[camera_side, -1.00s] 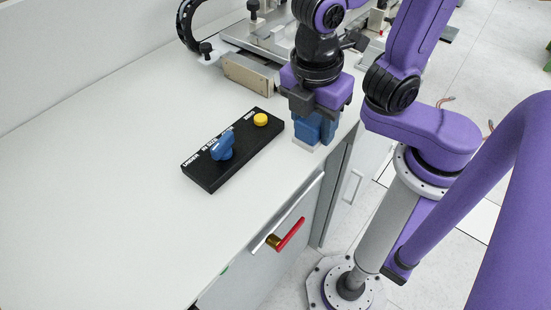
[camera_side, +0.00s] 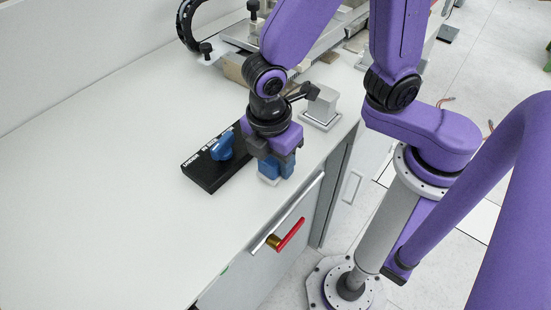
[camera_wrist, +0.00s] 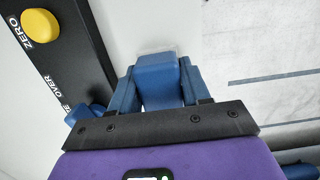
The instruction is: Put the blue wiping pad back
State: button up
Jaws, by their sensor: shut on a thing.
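My gripper (camera_side: 276,166) is shut on the blue wiping pad (camera_side: 268,171), over the white worktop near its front edge. The pad's pale underside edge shows at the bottom left. I cannot tell whether it touches the worktop. In the wrist view the pad (camera_wrist: 160,76) sits between the two blue fingers of my gripper (camera_wrist: 158,88), with a pale edge beyond it.
A black control box (camera_side: 206,172) with a blue knob (camera_side: 222,146) lies close left of my gripper. Its yellow button (camera_wrist: 41,26) shows in the wrist view. A grey block on a plate (camera_side: 320,108) stands behind right. A red-handled lever (camera_side: 289,235) juts from the front. The left worktop is clear.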

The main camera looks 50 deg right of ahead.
aim_at(271, 158)
jog(key=shift+f, duration=0.3)
jog(key=shift+f, duration=0.2)
jog(key=o, duration=1.1)
jog(key=shift+r, duration=0.1)
jog(key=r, duration=0.4)
jog(key=a+r, duration=0.1)
jog(key=r, duration=0.7)
jog(key=shift+a+r, duration=0.1)
jog(key=shift+a, duration=0.1)
jog(key=s+d+f+m+y, duration=0.1)
jog(key=s+d, duration=0.3)
jog(key=d, duration=0.4)
jog(key=s+d+f+m, duration=0.3)
jog(key=s+d+m, duration=0.1)
jog(key=d, duration=0.5)
jog(key=shift+f+y, duration=0.3)
jog(key=shift+y, duration=0.1)
